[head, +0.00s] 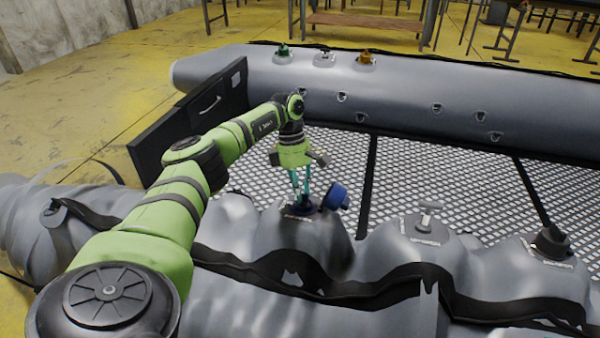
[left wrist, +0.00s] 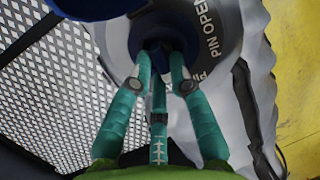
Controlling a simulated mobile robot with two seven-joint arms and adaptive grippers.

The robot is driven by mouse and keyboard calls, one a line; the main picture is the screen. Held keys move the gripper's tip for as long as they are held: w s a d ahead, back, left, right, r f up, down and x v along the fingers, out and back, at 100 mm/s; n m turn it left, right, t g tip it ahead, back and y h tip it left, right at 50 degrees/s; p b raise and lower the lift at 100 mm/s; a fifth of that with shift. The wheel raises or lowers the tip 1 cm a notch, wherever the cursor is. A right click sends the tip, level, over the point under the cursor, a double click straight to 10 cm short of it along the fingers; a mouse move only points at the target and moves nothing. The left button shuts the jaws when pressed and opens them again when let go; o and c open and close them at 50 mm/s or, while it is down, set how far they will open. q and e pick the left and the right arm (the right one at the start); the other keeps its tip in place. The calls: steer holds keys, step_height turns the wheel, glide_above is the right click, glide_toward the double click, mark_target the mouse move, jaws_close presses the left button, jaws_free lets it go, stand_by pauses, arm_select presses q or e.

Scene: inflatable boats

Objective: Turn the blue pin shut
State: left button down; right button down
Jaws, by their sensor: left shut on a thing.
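The blue pin (left wrist: 157,46) sits in a valve on the near grey tube. It is mostly hidden between my fingertips. My left gripper (head: 302,192) reaches down onto it from above, its teal fingers shut on the pin; the fingers also show in the left wrist view (left wrist: 160,66). The valve's grey ring (left wrist: 228,38) bears the words "PIN OPEN". The valve's blue cap (head: 336,196) hangs open to the right of the fingers; it also shows at the top of the left wrist view (left wrist: 95,6). My right gripper is not in view.
The near tube looks slack and wrinkled. A white-handled valve (head: 429,212) and a black-capped valve (head: 551,242) stand farther right on it. The far tube (head: 400,85) carries green, white and orange valves. A black board (head: 190,120) stands at the left end.

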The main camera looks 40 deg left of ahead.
arm_select(q)
steer(key=shift+w, duration=0.1)
steer(key=c, duration=1.1)
jaws_free()
steer(key=shift+c, duration=0.2)
steer(key=shift+r, duration=0.1)
steer(key=v, duration=1.1)
steer(key=shift+r, duration=0.4)
steer(key=shift+a, duration=0.15)
